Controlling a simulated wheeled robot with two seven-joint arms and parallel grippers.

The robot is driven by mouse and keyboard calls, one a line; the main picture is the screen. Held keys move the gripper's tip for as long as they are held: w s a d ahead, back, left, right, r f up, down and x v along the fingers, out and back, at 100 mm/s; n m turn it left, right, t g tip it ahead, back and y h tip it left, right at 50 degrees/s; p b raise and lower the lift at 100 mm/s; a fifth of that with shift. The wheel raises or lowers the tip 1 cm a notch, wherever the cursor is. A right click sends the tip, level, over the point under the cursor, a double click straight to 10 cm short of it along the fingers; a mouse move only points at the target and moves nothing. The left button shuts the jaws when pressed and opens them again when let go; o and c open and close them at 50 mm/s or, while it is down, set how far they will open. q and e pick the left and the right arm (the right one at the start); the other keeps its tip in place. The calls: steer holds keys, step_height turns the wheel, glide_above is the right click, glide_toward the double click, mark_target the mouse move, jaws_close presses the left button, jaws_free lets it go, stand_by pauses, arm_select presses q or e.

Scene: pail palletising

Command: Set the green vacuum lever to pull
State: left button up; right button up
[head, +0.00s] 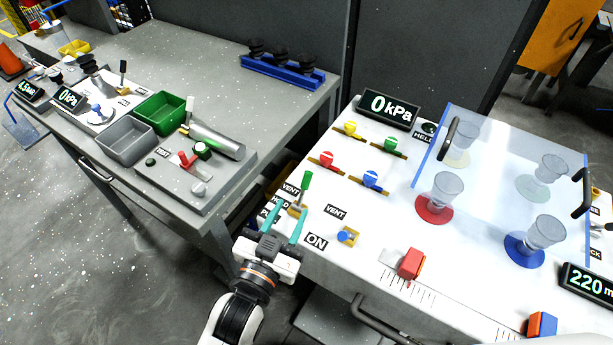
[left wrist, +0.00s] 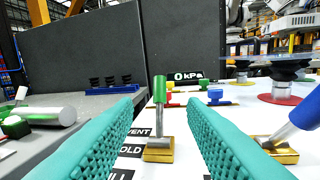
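The green vacuum lever (head: 306,182) stands on a small brass base at the left edge of the white bench. Labels VENT (head: 291,189), HOLD and PULL run beside it; its handle tip is beside VENT in the head view. The lever also shows in the left wrist view (left wrist: 159,90), looking nearly upright, with its base near the HOLD label (left wrist: 131,151). My left gripper (head: 289,211) has its teal fingers spread, one on each side of the lever's line, with visible gaps. It holds nothing. The display (head: 388,108) reads 0 kPa. My right gripper is not seen.
A blue-handled lever (head: 347,236) by the ON label stands just right of my left gripper. Four coloured knobs, including a red one (head: 327,160), lie beyond. A clear panel (head: 500,150) covers several cups. A grey bench (head: 240,75) stands left.

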mark_target(305, 184)
arm_select(q)
steer(key=p+x, duration=0.1)
steer(key=x, duration=0.8)
steer(key=shift+w+d, duration=0.2)
steer(key=shift+w, duration=0.1)
steer(key=shift+c, duration=0.2)
jaws_close()
